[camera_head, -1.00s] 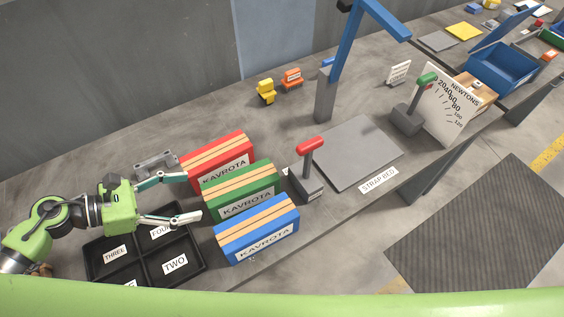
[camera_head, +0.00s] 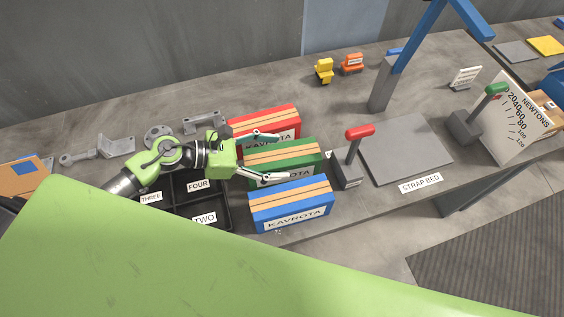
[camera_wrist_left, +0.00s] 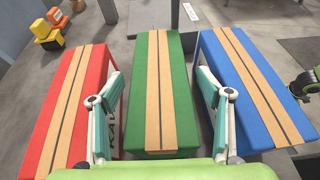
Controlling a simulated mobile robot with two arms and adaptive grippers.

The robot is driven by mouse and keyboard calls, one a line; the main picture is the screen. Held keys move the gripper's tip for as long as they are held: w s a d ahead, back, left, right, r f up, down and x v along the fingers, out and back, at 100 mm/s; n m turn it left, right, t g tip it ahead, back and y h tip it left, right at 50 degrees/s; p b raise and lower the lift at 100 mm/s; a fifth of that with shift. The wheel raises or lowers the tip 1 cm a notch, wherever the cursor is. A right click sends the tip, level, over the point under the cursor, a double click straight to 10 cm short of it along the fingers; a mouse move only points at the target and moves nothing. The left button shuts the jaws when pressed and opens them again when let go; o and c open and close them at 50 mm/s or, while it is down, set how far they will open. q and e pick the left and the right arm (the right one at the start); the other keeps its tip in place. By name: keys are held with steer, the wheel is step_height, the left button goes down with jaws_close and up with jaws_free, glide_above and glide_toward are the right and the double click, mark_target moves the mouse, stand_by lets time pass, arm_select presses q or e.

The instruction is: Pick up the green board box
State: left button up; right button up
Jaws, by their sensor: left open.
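The green board box (camera_head: 299,155), with a tan banded top, stands between the red box (camera_head: 265,119) and the blue box (camera_head: 291,200) on the table. My left gripper (camera_head: 282,157) is open above its near-left end. In the left wrist view the green box (camera_wrist_left: 159,85) runs between the two fingers (camera_wrist_left: 159,101), one over the red box side (camera_wrist_left: 75,90) and one over the blue box side (camera_wrist_left: 245,80). I cannot tell whether the fingers touch any box.
A black sectioned tray (camera_head: 224,212) lies left of the boxes. A red-handled lever (camera_head: 350,160) stands close to the right end of the green box. A grey strap bed plate (camera_head: 406,150) lies farther right. Grey metal parts (camera_head: 97,150) lie at the left.

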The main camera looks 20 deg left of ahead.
arm_select(q)
steer(key=shift+x, duration=1.25)
steer(key=shift+a, duration=0.1)
steer(key=c, duration=1.8)
steer(key=shift+r, duration=0.15)
steer(key=shift+c, duration=0.8)
step_height(320, 180, up, 10)
steer(key=shift+f, duration=0.1)
step_height(320, 180, up, 7)
steer(key=p, duration=0.3)
steer(key=s+a+r+n+t+b, duration=0.1)
steer(key=s+a+b, duration=0.2)
steer(key=a, duration=0.3)
steer(key=shift+s+a+y, duration=0.35)
steer(key=shift+s+y, duration=0.05)
steer(key=shift+s, duration=0.25)
